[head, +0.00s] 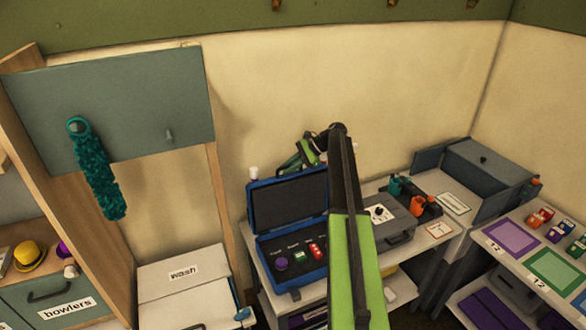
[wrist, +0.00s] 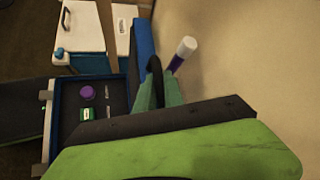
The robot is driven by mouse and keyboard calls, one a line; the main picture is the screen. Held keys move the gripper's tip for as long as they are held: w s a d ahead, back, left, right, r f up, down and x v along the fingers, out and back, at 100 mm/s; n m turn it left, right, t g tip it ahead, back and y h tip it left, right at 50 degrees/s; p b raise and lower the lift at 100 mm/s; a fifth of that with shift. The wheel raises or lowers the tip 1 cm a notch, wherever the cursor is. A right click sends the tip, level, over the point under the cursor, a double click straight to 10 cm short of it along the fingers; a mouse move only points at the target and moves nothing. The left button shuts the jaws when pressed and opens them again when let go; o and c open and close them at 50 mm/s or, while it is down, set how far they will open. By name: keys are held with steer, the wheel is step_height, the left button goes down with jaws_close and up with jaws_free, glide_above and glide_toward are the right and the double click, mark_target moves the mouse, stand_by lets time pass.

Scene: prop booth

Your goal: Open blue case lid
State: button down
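The blue case (head: 262,262) sits on the white bench with its lid (head: 288,198) standing up at the back, near the wall. Its dark inside shows a purple knob (head: 281,264), a small green item (head: 299,257) and red items (head: 317,251). My gripper (head: 304,154) is just above and behind the lid's top edge. In the wrist view the blue lid (wrist: 143,45) is seen edge-on, and the teal fingers (wrist: 158,92) stand apart with a black curved handle (wrist: 154,70) between them. Whether they touch it is hard to tell.
A white-capped purple bottle (wrist: 182,52) stands behind the lid near the wall. A grey case (head: 390,228) sits right of the blue one. A white "wash" bin (head: 185,290) is at the left. A teal duster (head: 98,175) hangs on a board.

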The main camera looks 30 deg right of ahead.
steer(key=shift+w+a, duration=0.4)
steer(key=shift+a, duration=0.05)
steer(key=c, duration=1.7)
jaws_free()
steer(key=shift+s+r, duration=0.1)
steer(key=shift+s, duration=0.05)
steer(key=shift+s+d, duration=0.1)
steer(key=shift+d, duration=0.1)
steer(key=p+v, duration=1.1)
steer(key=v, duration=0.6)
steer(key=shift+s+r, duration=0.1)
steer(key=shift+s, duration=0.05)
